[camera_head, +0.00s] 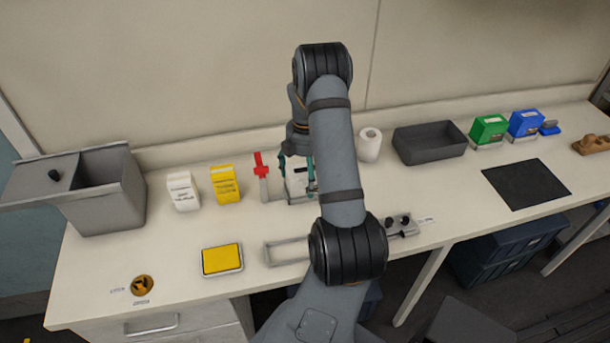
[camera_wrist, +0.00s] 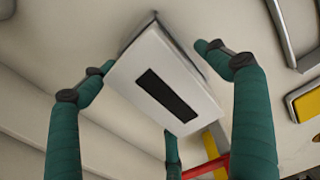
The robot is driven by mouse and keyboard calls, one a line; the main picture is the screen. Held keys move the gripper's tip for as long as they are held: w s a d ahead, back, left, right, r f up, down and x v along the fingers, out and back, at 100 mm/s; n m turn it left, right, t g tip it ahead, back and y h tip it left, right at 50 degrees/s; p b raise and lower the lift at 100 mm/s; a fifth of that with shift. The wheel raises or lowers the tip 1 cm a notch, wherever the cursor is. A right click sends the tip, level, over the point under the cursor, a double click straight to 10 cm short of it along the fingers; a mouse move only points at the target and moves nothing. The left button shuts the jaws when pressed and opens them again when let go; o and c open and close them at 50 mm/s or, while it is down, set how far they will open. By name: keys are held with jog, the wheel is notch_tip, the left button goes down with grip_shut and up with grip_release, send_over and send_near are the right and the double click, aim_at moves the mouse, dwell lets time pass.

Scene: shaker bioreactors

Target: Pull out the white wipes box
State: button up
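The white wipes box (camera_head: 298,187) stands on the bench below my gripper, partly hidden by my arm in the head view. In the wrist view, the white box (camera_wrist: 166,82) shows its top face with a dark slot, tilted in the picture. My gripper (camera_head: 297,176) is over the box with its teal fingers spread around it. In the wrist view, my gripper (camera_wrist: 160,85) is open, with fingers left, right and below the box. Small gaps show at the left and right fingers; contact at the lower finger is hard to tell.
A red-topped item (camera_head: 261,165) stands close left of the box. A yellow box (camera_head: 225,184) and a white container (camera_head: 183,192) stand farther left. A paper roll (camera_head: 369,145) and dark tray (camera_head: 430,143) are to the right. A metal frame (camera_head: 285,252) lies in front.

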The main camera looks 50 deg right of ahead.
aim_at(305, 166)
jog(key=shift+c, duration=1.1)
jog(key=c, duration=1)
jog(key=shift+r, duration=0.2)
jog(key=shift+r+p, duration=0.4)
jog(key=shift+p, duration=0.05)
jog(key=shift+r, duration=0.25)
jog(key=shift+r+p, duration=0.35)
jog(key=shift+p, duration=0.1)
jog(key=shift+r, duration=0.15)
jog(key=shift+r+p, duration=0.4)
